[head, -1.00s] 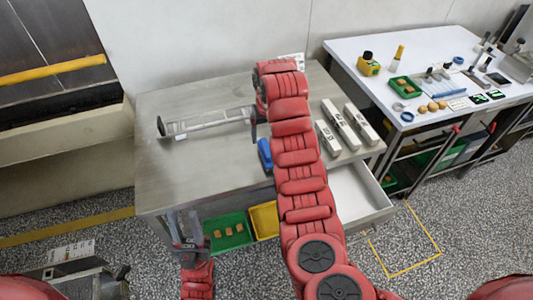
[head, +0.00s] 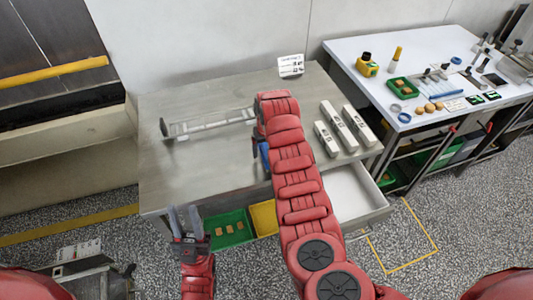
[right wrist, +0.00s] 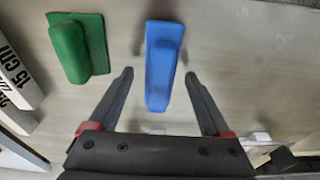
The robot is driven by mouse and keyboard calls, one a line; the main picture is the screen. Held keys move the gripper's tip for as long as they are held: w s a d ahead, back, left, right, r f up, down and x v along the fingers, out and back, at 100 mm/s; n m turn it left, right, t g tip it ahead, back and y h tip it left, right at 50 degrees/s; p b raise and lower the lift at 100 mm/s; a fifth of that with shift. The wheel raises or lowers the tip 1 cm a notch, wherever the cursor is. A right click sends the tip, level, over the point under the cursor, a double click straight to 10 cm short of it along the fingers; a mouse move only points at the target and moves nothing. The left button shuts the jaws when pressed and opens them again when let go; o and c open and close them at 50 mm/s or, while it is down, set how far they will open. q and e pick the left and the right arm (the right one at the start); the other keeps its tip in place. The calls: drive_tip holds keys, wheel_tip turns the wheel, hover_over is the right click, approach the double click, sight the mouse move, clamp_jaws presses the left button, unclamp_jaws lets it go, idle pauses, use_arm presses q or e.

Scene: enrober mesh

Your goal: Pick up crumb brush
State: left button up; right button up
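A blue block-shaped piece with a raised ridge (right wrist: 162,62) lies on the grey table; it shows partly in the head view (head: 264,158). A green piece of similar shape (right wrist: 80,48) lies left of it in the right wrist view; my right arm hides it in the head view. I cannot tell which is the crumb brush; no bristles show. My right gripper (right wrist: 159,76) is open and empty, pointing at the blue piece, its fingers apart on either side of it in the picture. My left gripper (head: 185,210) is open and empty at the table's front edge.
A long metal mesh frame (head: 205,124) lies at the table's back left. Several white labelled blocks (head: 345,127) stand at the right. An open drawer (head: 355,190) juts out at front right. The table's left half (head: 190,165) is mostly clear.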

clamp_jaws()
idle(0.4)
